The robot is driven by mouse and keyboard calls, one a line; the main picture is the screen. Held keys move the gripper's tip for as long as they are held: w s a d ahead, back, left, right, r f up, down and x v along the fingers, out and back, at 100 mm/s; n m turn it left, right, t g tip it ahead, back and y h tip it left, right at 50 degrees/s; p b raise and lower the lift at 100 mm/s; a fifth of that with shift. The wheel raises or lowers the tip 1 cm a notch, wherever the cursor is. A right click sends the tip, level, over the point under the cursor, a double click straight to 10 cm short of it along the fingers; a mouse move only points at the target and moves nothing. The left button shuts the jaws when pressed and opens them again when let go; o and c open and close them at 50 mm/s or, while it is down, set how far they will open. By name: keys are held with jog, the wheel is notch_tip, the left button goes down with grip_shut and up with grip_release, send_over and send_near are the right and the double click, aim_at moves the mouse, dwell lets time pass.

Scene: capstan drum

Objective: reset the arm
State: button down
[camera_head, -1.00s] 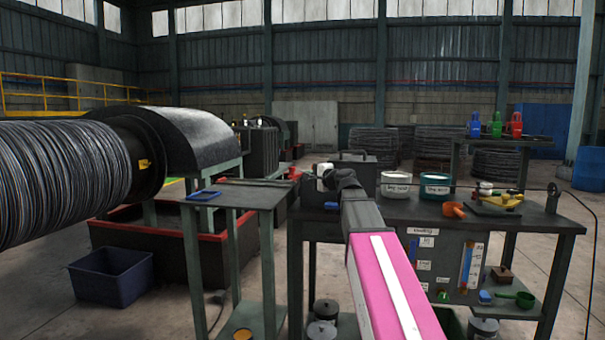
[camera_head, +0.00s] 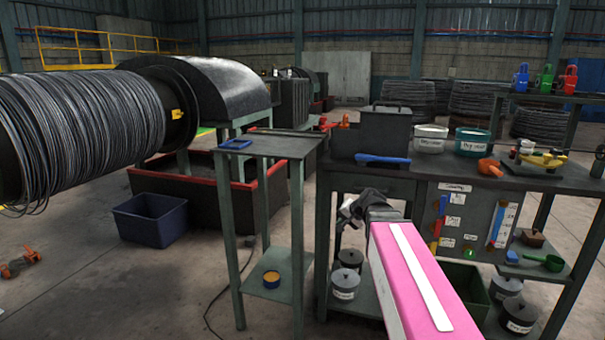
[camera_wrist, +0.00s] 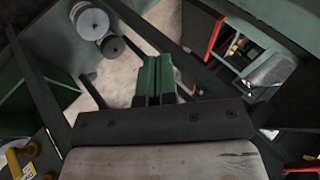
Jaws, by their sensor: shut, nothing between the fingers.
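My arm, with its pink link and white stripe, reaches from the lower right toward the front of the workbench (camera_head: 400,190) in the head view. My gripper (camera_head: 346,210) is at its far end, low in front of the bench, small and partly hidden by my dark wrist. In the wrist view, two green fingers (camera_wrist: 155,72) lie close together, shut with nothing between them. They point over pale floor and the bench's dark frame.
Lidded pots (camera_head: 345,283) sit on the bench's lower shelf. Floor between is open.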

jog(key=s+d+f+n+g+h, duration=0.2)
jog(key=s+f+g+h, duration=0.1)
jog(key=s+f, duration=0.5)
jog(key=s+d+f+n+g+h, duration=0.2)
jog(key=s+f, duration=0.6)
jog(key=f, duration=0.4)
jog(key=shift+s+d+n+g+h, duration=0.2)
jog(key=shift+s+n+g+h, duration=0.25)
jog(key=shift+g, duration=0.35)
jog(key=shift+w+f, duration=0.1)
